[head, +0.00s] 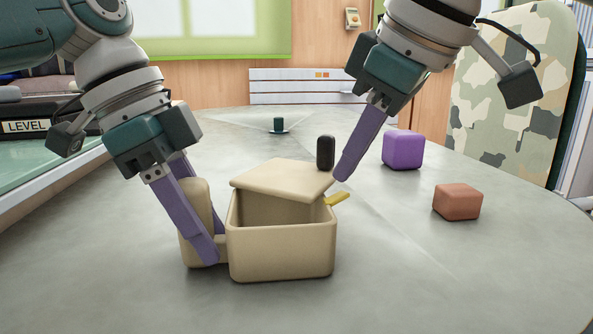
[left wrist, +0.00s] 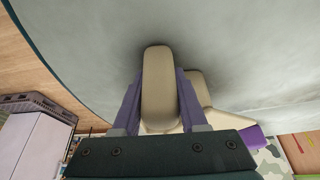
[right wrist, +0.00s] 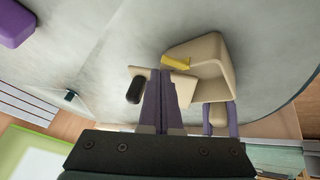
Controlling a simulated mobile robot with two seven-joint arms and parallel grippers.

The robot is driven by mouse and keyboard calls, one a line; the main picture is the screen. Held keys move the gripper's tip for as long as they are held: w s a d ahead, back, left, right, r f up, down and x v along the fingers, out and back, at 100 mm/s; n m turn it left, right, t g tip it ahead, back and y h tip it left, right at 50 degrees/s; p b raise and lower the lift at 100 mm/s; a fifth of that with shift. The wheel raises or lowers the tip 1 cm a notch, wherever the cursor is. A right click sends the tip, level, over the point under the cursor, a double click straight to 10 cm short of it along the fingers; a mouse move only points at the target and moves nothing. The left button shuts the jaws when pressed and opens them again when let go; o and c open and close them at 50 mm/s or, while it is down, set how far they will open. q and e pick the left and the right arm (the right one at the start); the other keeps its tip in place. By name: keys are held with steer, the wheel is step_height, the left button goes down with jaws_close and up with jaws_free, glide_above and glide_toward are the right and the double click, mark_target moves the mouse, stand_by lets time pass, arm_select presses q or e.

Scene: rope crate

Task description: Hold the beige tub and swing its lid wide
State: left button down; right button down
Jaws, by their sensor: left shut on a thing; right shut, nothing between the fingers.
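The beige tub (head: 281,249) stands on the table with its lid (head: 284,177) tilted partly open, and the dark inside shows below it. A yellow tab (head: 337,198) sticks out at the tub's right rim. My left gripper (head: 205,250) is shut on the tub's beige side handle (left wrist: 160,88), one finger on each side of it. My right gripper (head: 342,176) is shut and empty, its fingertips close to the lid's right edge. In the right wrist view, the shut fingers (right wrist: 165,78) overlap the lid; I cannot tell if they touch it.
A black rounded block (head: 326,152) stands just behind the lid. A purple block (head: 403,150) and a reddish-brown block (head: 457,202) sit to the right. A small dark green object (head: 278,125) is far back. The table's front right is clear.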

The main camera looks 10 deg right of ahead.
mark_target(328, 134)
steer(key=shift+w+a, duration=0.2)
steer(key=shift+w, duration=1)
steer(key=shift+w+a, duration=0.15)
steer(key=shift+w, duration=1)
steer(key=shift+w+a, duration=0.2)
steer(key=shift+w, duration=1)
steer(key=shift+s, duration=0.1)
steer(key=shift+r, duration=0.15)
steer(key=shift+r, duration=1.65)
steer(key=shift+s+d+r, duration=0.1)
steer(key=shift+s+r, duration=0.2)
steer(key=shift+r, duration=0.6)
steer(key=shift+s+r, duration=0.25)
steer(key=shift+r, duration=0.6)
